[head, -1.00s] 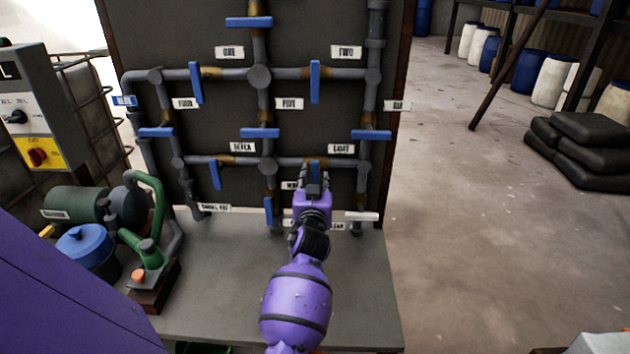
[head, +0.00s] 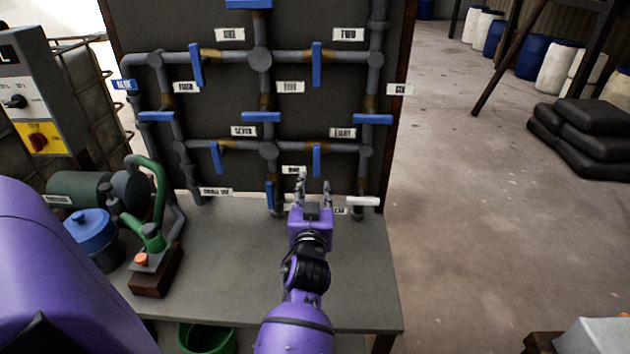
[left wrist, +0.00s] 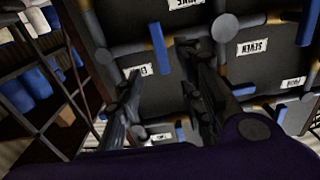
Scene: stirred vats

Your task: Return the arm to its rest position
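My left gripper (head: 313,186) is in the middle of the head view, in front of the pipe panel (head: 225,100) and above the grey bench (head: 230,260). Its two fingers stand apart with nothing between them, so it is open. It is just below a blue valve handle (head: 316,160) that hangs vertically, and looks clear of it. In the left wrist view the open fingers (left wrist: 165,90) point at the panel, with a blue handle (left wrist: 158,48) beyond them. My right gripper is not in view.
Several blue handles sit on the panel's pipes. A green pump (head: 150,235) and a blue-lidded pot (head: 90,235) are on the bench's left. A white lever (head: 362,201) is right of my gripper. Open floor (head: 480,250) lies to the right.

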